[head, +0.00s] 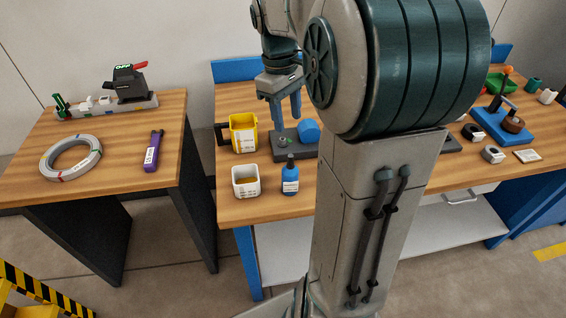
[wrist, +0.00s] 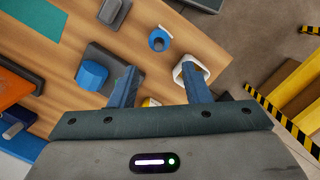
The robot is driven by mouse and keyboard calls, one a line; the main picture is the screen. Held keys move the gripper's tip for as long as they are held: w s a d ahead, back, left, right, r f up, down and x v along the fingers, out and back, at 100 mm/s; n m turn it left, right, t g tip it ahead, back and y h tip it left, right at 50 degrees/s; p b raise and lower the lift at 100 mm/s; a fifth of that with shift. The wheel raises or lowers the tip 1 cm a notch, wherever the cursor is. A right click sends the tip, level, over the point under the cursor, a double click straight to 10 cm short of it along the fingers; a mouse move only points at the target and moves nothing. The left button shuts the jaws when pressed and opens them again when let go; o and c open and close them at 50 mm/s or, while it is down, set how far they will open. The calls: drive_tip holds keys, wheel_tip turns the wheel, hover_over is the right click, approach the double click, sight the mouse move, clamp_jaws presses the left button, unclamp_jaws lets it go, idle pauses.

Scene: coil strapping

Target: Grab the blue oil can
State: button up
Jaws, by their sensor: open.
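The blue oil can (head: 290,181) stands upright near the front edge of the right workbench. It has a dark top and a white label. In the wrist view the oil can (wrist: 158,41) is seen from above, beyond the fingertips and roughly centred between them. My gripper (head: 286,121) hangs over the bench, behind the oil can, with its blue fingers pointing down. In the wrist view my gripper (wrist: 160,72) is open, with nothing between its fingers. The oil can is apart from both fingers.
A white bin (head: 246,187) stands left of the oil can, with a yellow bin (head: 243,140) behind it. A dark block with a rounded blue part (head: 309,130) lies behind the can. The left table (head: 110,180) holds a strap coil (head: 71,157) and a purple tool (head: 153,151).

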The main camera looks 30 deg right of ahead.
sight(291, 156)
drive_tip(key=f, duration=0.5)
drive_tip(key=s+f, duration=0.1)
drive_tip(key=f, duration=0.2)
drive_tip(key=shift+d, duration=0.25)
drive_tip(key=shift+d+f, duration=0.1)
drive_tip(key=shift+f, duration=2.6)
drive_tip(key=shift+c, duration=0.2)
clamp_jaws()
